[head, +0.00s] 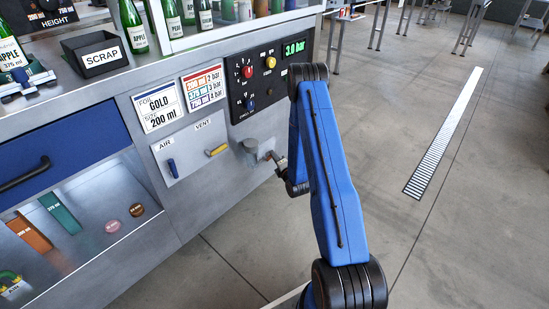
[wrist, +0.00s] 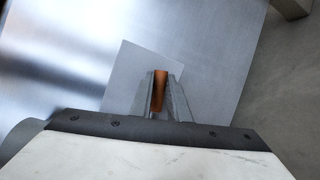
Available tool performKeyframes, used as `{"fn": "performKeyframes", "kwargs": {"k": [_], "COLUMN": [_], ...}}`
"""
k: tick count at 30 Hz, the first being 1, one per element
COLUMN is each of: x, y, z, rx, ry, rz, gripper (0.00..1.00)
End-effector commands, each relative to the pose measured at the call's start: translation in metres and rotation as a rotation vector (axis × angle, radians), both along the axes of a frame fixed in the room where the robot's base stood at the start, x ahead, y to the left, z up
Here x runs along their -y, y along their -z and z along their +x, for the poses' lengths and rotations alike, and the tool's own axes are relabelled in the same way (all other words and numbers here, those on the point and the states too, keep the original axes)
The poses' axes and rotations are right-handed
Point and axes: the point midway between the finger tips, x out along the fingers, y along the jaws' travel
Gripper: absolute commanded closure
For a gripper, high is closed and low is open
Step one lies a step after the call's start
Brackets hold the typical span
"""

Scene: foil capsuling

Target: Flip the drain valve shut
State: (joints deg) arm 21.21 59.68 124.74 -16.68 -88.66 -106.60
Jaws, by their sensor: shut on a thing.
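The drain valve's orange-brown handle (wrist: 160,80) shows between the two fingers of my gripper (wrist: 161,82) in the wrist view, in front of a square grey plate (wrist: 125,75). The fingers are shut on the handle. In the head view my gripper (head: 275,160) reaches the cabinet front beside a grey cylinder (head: 249,149). A small bit of the orange-brown handle (head: 268,155) shows there. My gripper and arm hide most of the valve, and I cannot tell how far its handle is turned.
Left of the grey cylinder are a yellow vent handle (head: 216,150), lying nearly level, and a blue air handle (head: 171,167), pointing down. A dark control panel (head: 258,90) with knobs and a green display sits above. The floor to the right is open, with a long drain grate (head: 440,140).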

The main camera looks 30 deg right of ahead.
Motion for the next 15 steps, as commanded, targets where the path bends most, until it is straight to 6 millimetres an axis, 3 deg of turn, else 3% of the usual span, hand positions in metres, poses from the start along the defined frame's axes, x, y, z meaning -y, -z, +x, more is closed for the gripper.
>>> {"fn": "performKeyframes", "kwargs": {"k": [15], "x": [0.0020], "y": [0.0083], "z": [0.0000], "rx": [-0.078], "ry": [0.001], "rz": [0.211], "gripper": [1.00]}}
